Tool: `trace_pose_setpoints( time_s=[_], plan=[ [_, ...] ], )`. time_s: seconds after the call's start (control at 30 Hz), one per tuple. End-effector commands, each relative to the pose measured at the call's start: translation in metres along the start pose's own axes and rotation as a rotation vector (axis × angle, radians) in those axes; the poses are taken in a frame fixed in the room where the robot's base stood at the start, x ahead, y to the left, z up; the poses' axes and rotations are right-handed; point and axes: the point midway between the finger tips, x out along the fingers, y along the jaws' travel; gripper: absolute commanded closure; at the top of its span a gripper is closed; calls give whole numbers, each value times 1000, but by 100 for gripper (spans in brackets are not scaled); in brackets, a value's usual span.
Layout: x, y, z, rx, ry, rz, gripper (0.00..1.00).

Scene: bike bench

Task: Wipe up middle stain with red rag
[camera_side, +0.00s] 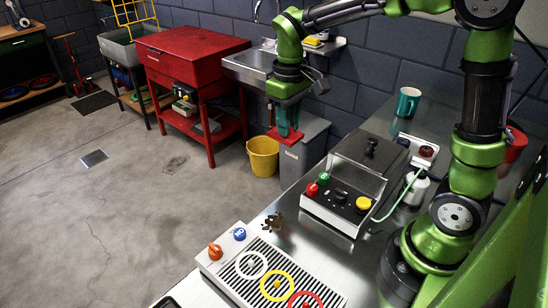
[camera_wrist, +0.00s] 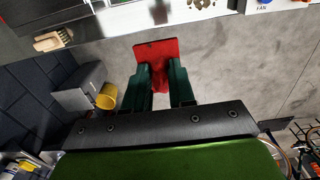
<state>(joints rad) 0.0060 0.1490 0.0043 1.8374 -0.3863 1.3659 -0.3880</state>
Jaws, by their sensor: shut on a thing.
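My gripper (camera_wrist: 162,75) is shut on the red rag (camera_wrist: 156,52), which spreads out flat beyond the dark green fingers in the wrist view. In the side view the rag (camera_side: 286,135) hangs at my fingertips, raised and out past the bench edge. The steel bench (camera_side: 330,237) lies toward the camera from it. A brown, ragged-edged shape (camera_side: 275,221) lies on the bench near its edge; I cannot tell whether it is a stain or a part. No middle stain can be clearly made out.
A clear-lidded control box (camera_side: 344,180) with coloured buttons and a slatted panel with coloured rings (camera_side: 262,272) stand on the bench. A teal mug (camera_side: 408,101) is farther back. A wooden brush (camera_wrist: 52,40) shows in the wrist view. A yellow bucket (camera_side: 263,156) stands on the floor.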

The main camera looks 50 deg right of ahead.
Motion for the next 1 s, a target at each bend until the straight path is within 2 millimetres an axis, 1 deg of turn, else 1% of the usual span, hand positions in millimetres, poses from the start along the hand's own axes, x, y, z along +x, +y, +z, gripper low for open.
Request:
trace_pose_setpoints(
  time_s=[0.4, 0.47, 0.53, 0.67, 0.7, 0.8, 0.9, 1.0],
  plan=[
    [0, -2, 0, -4, 0, 0, 100],
    [1, -8, 0, -20, 0, 0, 100],
    [8, -20, 5, -52, -1, 1, 100],
    [37, -50, 20, -113, -7, 1, 100],
    [48, -60, 26, -125, -7, 1, 100],
    [75, -80, 40, -126, -8, 1, 100],
    [97, -94, 52, -103, -6, 2, 100],
    [111, -98, 57, -55, -3, 1, 100]
  ],
)
